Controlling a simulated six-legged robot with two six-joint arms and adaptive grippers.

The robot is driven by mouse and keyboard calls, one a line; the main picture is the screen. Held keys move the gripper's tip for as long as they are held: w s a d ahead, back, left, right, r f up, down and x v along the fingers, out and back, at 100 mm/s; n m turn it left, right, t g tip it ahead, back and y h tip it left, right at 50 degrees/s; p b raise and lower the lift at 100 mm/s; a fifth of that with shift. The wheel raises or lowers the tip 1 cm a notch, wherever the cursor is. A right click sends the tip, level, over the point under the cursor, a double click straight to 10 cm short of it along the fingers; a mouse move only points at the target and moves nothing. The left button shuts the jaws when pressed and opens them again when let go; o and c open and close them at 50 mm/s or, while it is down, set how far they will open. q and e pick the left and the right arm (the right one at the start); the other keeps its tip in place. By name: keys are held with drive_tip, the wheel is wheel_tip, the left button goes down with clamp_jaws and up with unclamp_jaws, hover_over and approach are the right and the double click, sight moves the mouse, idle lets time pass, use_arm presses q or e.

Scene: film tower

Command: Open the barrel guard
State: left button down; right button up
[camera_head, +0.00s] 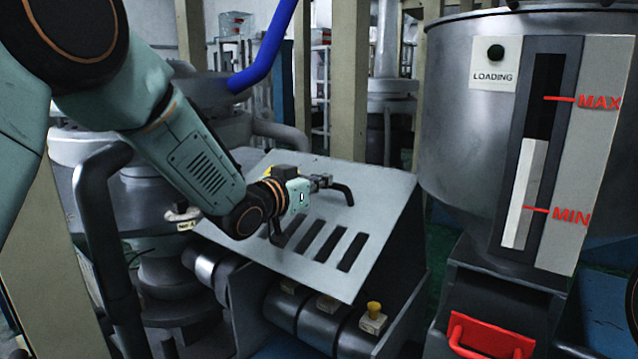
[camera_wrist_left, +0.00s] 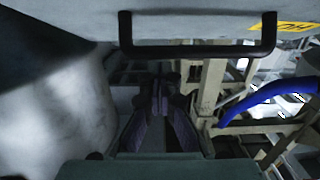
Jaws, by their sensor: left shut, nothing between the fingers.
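The barrel guard (camera_head: 375,205) is a slanted light-grey metal panel with several dark slots, set over a dark machine body. It also shows along the top of the left wrist view (camera_wrist_left: 200,17). Its black bar handle (camera_head: 344,193) is partly hidden behind my left gripper in the head view. The whole handle (camera_wrist_left: 200,50) shows in the wrist view. My left gripper (camera_head: 322,182) is shut and empty, close to the handle. Its fingers (camera_wrist_left: 165,88) appear below the handle bar in the wrist view. Whether they touch it I cannot tell. My right gripper is not in view.
A large metal tank (camera_head: 465,130) with a MAX/MIN level gauge stands right, above a red handle (camera_head: 490,342). A bent grey pipe (camera_head: 95,225) stands left. Yellow-topped knobs (camera_head: 374,312) sit below the panel. A blue pipe (camera_head: 265,50) hangs behind.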

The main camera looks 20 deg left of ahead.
use_arm(q)
drive_tip(key=v, duration=0.9)
drive_tip(key=shift+s+r+p, duration=0.3)
drive_tip(key=shift+s+p, duration=0.05)
drive_tip(key=shift+s+a, duration=0.15)
